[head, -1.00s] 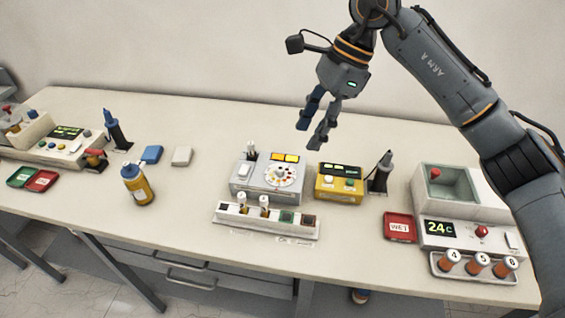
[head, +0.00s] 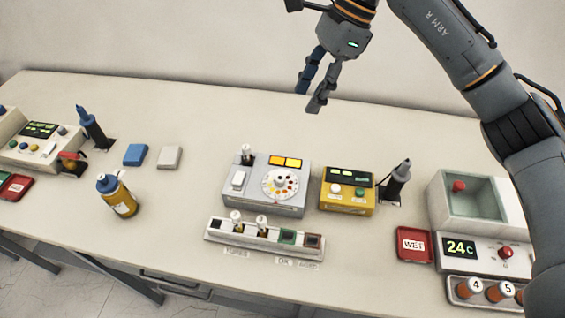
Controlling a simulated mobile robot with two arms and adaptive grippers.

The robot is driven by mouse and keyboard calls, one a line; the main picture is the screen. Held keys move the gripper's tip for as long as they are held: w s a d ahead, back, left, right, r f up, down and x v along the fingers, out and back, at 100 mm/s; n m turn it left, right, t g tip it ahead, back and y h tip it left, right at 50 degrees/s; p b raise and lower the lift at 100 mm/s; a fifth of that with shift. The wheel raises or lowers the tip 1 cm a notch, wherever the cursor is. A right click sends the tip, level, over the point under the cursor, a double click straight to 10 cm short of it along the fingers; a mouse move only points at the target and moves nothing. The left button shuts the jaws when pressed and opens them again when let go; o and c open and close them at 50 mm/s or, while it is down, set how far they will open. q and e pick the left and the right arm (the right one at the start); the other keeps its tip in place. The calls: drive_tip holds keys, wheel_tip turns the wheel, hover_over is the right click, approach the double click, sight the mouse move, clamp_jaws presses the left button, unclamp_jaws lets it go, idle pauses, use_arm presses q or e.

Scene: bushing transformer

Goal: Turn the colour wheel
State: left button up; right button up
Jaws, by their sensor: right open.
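My right gripper (head: 309,100) hangs open and empty behind and above the box, a little right of the wheel, clear of everything. My left gripper is not in view.
A yellow device (head: 347,206) stands close right of the box, with a dark pen-like tool (head: 397,182) beside it. A white rack (head: 265,237) with vials lies in front. A yellow bottle (head: 118,196) stands left; a red WET tray (head: 414,245) lies right.

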drive_tip(key=f, duration=0.1)
drive_tip(key=b, duration=0.9)
approach(281, 177)
drive_tip(key=p+x, duration=0.3)
drive_tip(key=x, duration=0.5)
drive_tip(key=shift+s+a+f, duration=0.1)
drive_tip(key=shift+a+f, duration=0.05)
drive_tip(key=shift+f, duration=0.2)
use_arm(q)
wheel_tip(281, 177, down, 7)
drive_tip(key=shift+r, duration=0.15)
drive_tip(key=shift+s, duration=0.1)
use_arm(e)
clamp_jaws()
